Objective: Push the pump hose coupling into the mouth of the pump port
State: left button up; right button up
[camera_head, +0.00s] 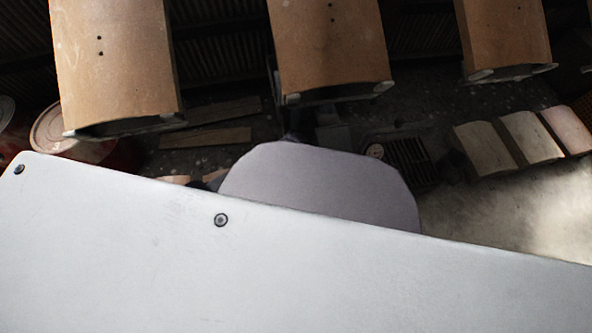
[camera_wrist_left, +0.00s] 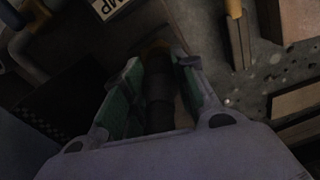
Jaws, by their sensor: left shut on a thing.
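In the left wrist view my left gripper (camera_wrist_left: 159,68) has green-padded fingers on both sides of a dark ribbed cylinder, which looks like the pump hose coupling (camera_wrist_left: 158,92). It is shut on this. The coupling points away from the wrist, toward a dull yellow ring-like part (camera_wrist_left: 156,46) that may be the port mouth. The picture is too dark to tell whether they touch. A white label (camera_wrist_left: 108,7) reading "MP" is just beyond. In the head view the gripper's fingers, coupling and port cannot be made out. My right gripper is in neither view.
In the head view a large white panel (camera_head: 120,240) with screws blocks the lower half. Blocks (camera_head: 530,137) lie at the right.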

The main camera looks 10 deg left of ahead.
pick_arm(q)
jog(key=shift+f, duration=0.25)
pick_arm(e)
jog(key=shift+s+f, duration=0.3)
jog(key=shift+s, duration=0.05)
pick_arm(q)
jog(key=shift+f, duration=0.15)
jog(key=o, duration=0.6)
jog(key=shift+o, duration=0.6)
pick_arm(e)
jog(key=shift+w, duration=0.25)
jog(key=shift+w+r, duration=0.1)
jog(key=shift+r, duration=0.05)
pick_arm(q)
jog(key=o, duration=0.6)
jog(key=shift+c, duration=0.2)
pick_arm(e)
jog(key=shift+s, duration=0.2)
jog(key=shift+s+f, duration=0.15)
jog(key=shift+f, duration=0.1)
